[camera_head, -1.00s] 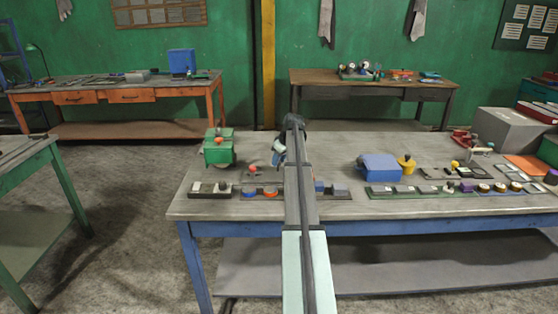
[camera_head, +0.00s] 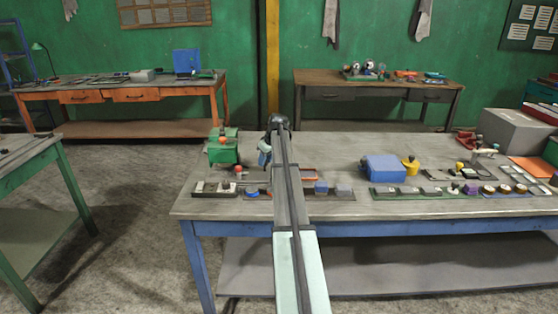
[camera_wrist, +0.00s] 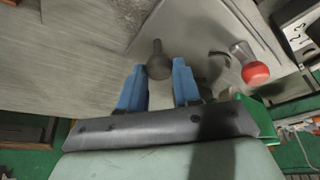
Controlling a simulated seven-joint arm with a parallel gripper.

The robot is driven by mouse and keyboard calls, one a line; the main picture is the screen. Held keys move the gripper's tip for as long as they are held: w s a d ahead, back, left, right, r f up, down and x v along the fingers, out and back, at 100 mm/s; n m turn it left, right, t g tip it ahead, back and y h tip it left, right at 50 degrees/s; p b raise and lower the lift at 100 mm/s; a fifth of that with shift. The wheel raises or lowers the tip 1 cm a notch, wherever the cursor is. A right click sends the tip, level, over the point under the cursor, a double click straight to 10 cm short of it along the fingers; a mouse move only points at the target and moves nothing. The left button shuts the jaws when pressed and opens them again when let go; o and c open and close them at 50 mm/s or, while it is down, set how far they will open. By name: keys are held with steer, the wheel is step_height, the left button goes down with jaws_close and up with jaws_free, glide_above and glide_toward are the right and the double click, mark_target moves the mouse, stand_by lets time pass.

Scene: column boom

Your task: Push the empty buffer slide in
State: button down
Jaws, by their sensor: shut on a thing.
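My gripper (camera_wrist: 159,87) shows two blue fingers in the wrist view. They are shut on a dark round knob (camera_wrist: 157,64) with a short stem, over a flat grey surface. In the head view my gripper (camera_head: 264,157) is low over the worktable, just right of a green block-shaped fixture (camera_head: 223,153). A red knob (camera_wrist: 255,73) stands on a pale metal part to the right in the wrist view. I cannot tell for certain which part is the buffer slide, because my arm covers much of that area in the head view.
The worktable (camera_head: 360,207) has a row of small parts along its front edge. A blue box (camera_head: 384,168) and a yellow knobbed part (camera_head: 411,166) stand right of my arm. A grey box (camera_head: 508,130) is at the far right. Bare tabletop lies behind the blue box.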

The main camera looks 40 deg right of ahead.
steer(key=w+a, duration=0.5)
steer(key=shift+w, duration=0.1)
steer(key=c, duration=0.8)
jaws_free()
steer(key=v, duration=1.3)
steer(key=shift+s+r, duration=0.25)
steer(key=shift+r, duration=0.05)
